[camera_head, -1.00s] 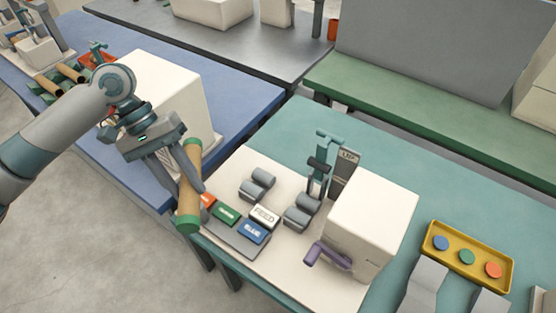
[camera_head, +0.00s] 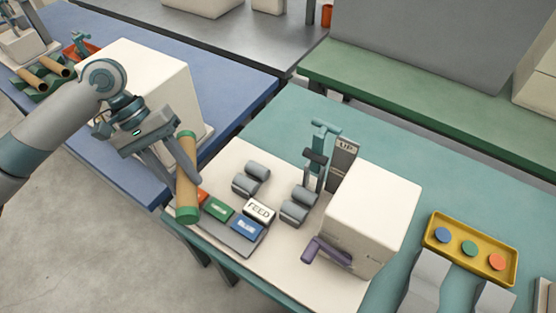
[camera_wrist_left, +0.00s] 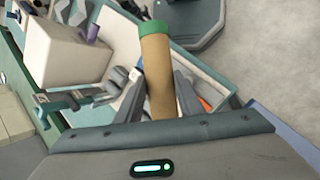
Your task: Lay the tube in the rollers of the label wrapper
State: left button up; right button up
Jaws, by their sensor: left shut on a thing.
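The tube (camera_head: 187,160) is tan with green ends. My left gripper (camera_head: 187,187) is shut on it and holds it in the air, tilted, by the near left corner of the label wrapper (camera_head: 290,262). In the left wrist view the tube (camera_wrist_left: 158,80) stands between the two fingers (camera_wrist_left: 158,77), its green end away from the palm. The wrapper has two pairs of grey rollers, one at the left (camera_head: 251,178) and one at the right (camera_head: 299,205). Both pairs are empty. The tube is left of the rollers and apart from them. My right gripper is out of view.
The wrapper has a button panel (camera_head: 233,242), a teal post (camera_head: 319,150), a cream box (camera_head: 373,210) and a purple lever (camera_head: 327,252). A yellow tray (camera_head: 480,265) with coloured discs lies at right. A blue table (camera_head: 235,90) with other tubes (camera_head: 35,82) is at left.

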pick_arm(q)
jog(key=w+d+f+n+t+h+p, duration=0.1)
jog(key=w+d+n+t+p, duration=0.1)
jog(key=d, duration=0.8)
jog(key=w+d+f+n+t+h+p, duration=0.1)
jog(key=d+n+t+p, duration=0.4)
jog(key=d, duration=0.5)
jog(key=shift+w+d+n+h+p, duration=0.35)
jog(key=shift+w+n+h, duration=0.05)
jog(key=shift+w+n, duration=0.45)
jog(key=shift+f, duration=0.15)
jog(key=shift+f+b, duration=4.4)
jog(key=shift+f, duration=0.5)
jog(key=o, duration=1.1)
